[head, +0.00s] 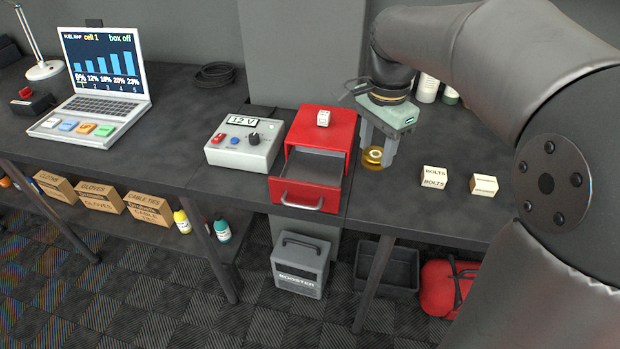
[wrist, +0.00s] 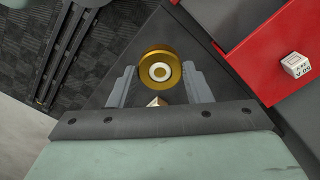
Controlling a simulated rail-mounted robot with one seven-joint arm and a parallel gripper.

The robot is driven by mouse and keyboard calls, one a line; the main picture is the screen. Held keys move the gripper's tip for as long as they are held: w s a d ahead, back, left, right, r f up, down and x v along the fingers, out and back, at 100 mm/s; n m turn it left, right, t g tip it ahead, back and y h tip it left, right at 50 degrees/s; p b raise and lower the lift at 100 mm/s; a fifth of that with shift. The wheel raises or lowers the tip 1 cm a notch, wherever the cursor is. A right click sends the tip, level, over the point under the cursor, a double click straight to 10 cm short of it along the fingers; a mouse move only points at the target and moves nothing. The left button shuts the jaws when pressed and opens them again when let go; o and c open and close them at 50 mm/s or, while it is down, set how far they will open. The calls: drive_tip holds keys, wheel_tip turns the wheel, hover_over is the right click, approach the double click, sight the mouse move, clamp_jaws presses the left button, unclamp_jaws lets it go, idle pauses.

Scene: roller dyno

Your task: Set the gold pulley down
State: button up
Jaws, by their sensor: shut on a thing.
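The gold pulley (head: 372,158) is a short round disc with a pale hub, between the fingertips of my gripper (head: 377,148). The gripper points down over the dark bench, just right of the red drawer cabinet. In the wrist view the pulley (wrist: 160,67) shows its round face, with the grey fingers (wrist: 160,83) on either side of it. The gripper is shut on it. I cannot tell whether the pulley's underside touches the bench top or hangs a little above it.
The red cabinet (head: 330,122) has its drawer (head: 306,194) pulled open and a small white box (head: 323,118) on top. A white bolts box (head: 434,177) and another small box (head: 484,185) stand to the right. Bare bench (head: 405,205) lies in front of the pulley.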

drive_tip(key=w+a+f+p, duration=0.1)
drive_tip(key=w+a+f, duration=0.1)
drive_tip(key=a, duration=0.1)
drive_tip(key=w+a+f, duration=0.2)
drive_tip(key=a+f, duration=0.1)
drive_tip(key=a, duration=0.1)
drive_tip(key=w+a+f+p, duration=0.1)
drive_tip(key=w+a+f, duration=0.1)
drive_tip(key=a+f, duration=0.1)
drive_tip(key=shift+a+p, duration=0.3)
drive_tip(key=shift+a, duration=0.3)
drive_tip(key=shift+w+a+f, duration=0.15)
drive_tip(key=shift+a+f, duration=0.2)
drive_tip(key=shift+f, duration=0.2)
drive_tip(key=shift+w+a+f, duration=0.1)
drive_tip(key=shift+a+f, duration=0.05)
drive_tip(key=shift+f, duration=0.8)
drive_tip(key=shift+w+a+f, duration=0.1)
drive_tip(key=shift+f, duration=0.85)
drive_tip(key=shift+f, duration=0.2)
drive_tip(key=o, duration=1)
drive_tip(key=shift+o, duration=0.2)
drive_tip(key=shift+s, duration=0.1)
drive_tip(key=shift+r, duration=0.15)
